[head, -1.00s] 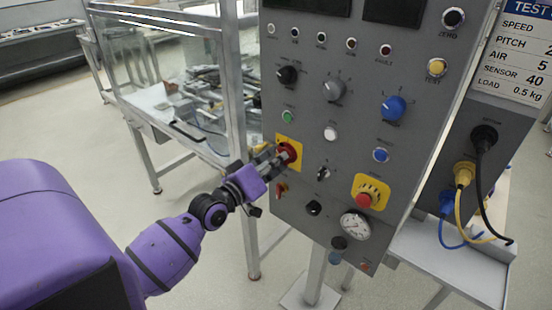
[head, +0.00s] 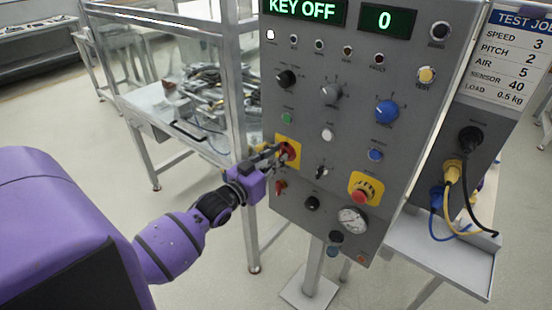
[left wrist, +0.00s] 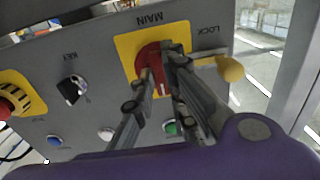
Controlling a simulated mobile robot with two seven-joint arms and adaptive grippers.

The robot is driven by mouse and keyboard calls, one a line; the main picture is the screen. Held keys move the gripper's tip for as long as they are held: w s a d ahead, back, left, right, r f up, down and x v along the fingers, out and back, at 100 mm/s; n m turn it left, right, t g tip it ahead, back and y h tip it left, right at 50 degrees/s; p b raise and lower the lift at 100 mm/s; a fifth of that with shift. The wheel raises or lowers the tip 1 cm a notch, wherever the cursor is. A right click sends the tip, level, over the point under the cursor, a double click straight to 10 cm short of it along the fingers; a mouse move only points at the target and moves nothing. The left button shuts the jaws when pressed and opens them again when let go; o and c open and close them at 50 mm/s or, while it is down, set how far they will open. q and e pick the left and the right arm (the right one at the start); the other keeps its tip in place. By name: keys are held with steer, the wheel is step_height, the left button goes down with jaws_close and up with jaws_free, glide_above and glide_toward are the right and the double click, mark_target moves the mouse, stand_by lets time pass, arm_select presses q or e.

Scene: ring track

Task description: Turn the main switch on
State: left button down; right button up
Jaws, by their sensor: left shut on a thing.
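The main switch is a red rotary knob (head: 291,150) on a yellow plate (head: 296,141) at the left of the grey control panel. My left gripper (head: 276,154) reaches it from the left and is shut on it. In the left wrist view the red knob (left wrist: 149,57) sits between the fingers of my left gripper (left wrist: 160,76), under an upside-down "MAIN" label. A white mark on it runs roughly up and down in that view. The fingers hide part of the knob. The left display (head: 304,10) reads "KEY OFF". My right gripper is out of view.
A lever with a yellow ball (left wrist: 230,68) sits beside the plate, near "LOCK". A key switch (left wrist: 72,89) and a red emergency button (head: 362,192) are nearby. A glass-walled metal frame (head: 236,90) stands close left of the panel.

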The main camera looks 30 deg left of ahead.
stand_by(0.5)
arm_select(q)
steer(key=c, duration=1.8)
jaws_free()
steer(key=shift+o, duration=0.2)
steer(key=s, duration=1.2)
steer(key=shift+a, duration=0.45)
